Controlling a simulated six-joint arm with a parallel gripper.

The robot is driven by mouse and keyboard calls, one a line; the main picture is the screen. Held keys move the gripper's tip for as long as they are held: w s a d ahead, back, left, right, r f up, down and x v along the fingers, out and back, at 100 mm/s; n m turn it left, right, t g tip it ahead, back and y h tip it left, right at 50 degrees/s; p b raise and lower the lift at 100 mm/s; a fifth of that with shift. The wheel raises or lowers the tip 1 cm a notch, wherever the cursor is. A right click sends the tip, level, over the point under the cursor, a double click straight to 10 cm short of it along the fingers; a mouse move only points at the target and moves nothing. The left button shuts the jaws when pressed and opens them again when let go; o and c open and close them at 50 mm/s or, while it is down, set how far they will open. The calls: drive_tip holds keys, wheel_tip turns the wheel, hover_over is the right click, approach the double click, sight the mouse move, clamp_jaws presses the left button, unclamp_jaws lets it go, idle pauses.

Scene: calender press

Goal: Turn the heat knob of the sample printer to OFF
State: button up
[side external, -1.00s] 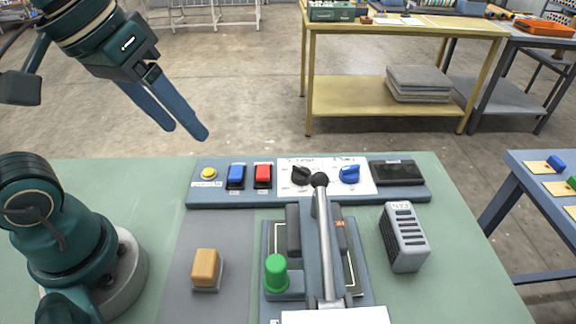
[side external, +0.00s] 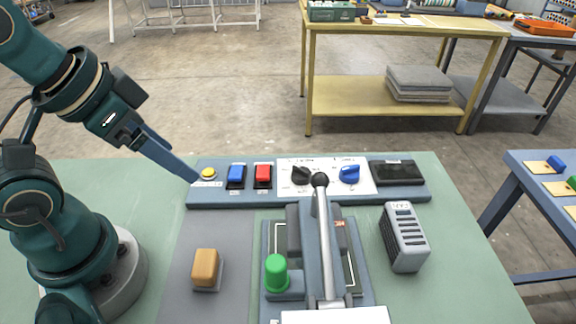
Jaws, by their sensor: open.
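The control panel (side external: 412,196) of the press lies along the back of the green table. On its white plate are a black knob (side external: 300,174) at the left and a blue knob (side external: 350,174) at the right. The plate's lettering is too small to read, so I cannot tell which is the heat knob. The lever's ball partly covers the plate beside the black knob. My gripper (side external: 190,176) is open and empty at the panel's left end, close to the yellow button (side external: 208,173). I cannot tell whether its fingertips touch the panel.
The press lever (side external: 325,245) stands in front of the plate. A green knob (side external: 277,272), an orange block (side external: 205,267) and a grey vented box (side external: 404,238) stand nearer.

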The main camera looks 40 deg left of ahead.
drive_tip(key=w+r+m, duration=0.6)
drive_tip(key=m, duration=0.1)
drive_tip(key=m+g, duration=0.6)
drive_tip(key=m, duration=0.3)
hover_over(302, 168)
wheel_tip(302, 168, down, 14)
drive_tip(key=shift+f, duration=2.55)
drive_tip(key=shift+c, duration=0.3)
clamp_jaws()
